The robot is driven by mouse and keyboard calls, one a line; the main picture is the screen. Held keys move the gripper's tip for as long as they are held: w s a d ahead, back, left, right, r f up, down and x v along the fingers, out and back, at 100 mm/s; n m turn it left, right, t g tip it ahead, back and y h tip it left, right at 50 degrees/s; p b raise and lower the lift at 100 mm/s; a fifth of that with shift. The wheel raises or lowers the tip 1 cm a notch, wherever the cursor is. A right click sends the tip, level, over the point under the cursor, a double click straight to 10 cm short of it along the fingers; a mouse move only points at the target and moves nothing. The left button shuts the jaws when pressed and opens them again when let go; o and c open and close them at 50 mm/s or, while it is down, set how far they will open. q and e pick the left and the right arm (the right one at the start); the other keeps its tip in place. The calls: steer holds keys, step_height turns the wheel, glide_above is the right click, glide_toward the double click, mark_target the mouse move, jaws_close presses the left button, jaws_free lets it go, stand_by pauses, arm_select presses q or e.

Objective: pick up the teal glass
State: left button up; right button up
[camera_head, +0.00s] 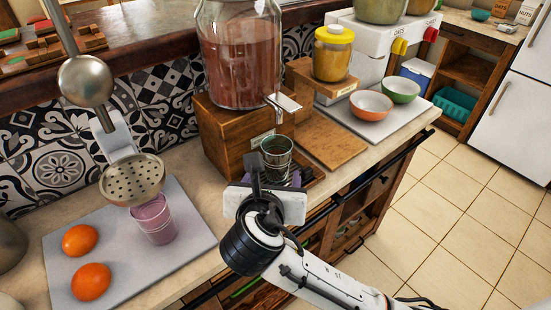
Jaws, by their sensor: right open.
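The teal glass (277,152) stands upright under the tap of the drink dispenser, on its small tray near the counter's front edge. My right gripper (268,176) is open just in front of the glass. One dark finger stands near the left side of the glass. The lower part of the glass is hidden behind the gripper, and I cannot tell whether the fingers touch it. My left gripper is not in view.
The dispenser (240,60) stands on a wooden box (225,135) behind the glass. A pinkish glass (154,220) stands on a pale board (190,215) at left, with two oranges (91,281). A wooden board (330,140) and bowls (371,105) are at right. Floor (440,215) is free at right.

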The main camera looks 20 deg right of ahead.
mark_target(275, 168)
steer(key=shift+w+r+x, duration=0.1)
steer(key=shift+r+x, duration=0.05)
steer(key=shift+x, duration=1.4)
steer(key=shift+w+r+x, duration=0.15)
steer(key=shift+x, duration=1.35)
steer(key=shift+a, duration=0.1)
steer(key=c, duration=0.9)
steer(key=shift+r, duration=0.1)
steer(key=shift+c, duration=0.2)
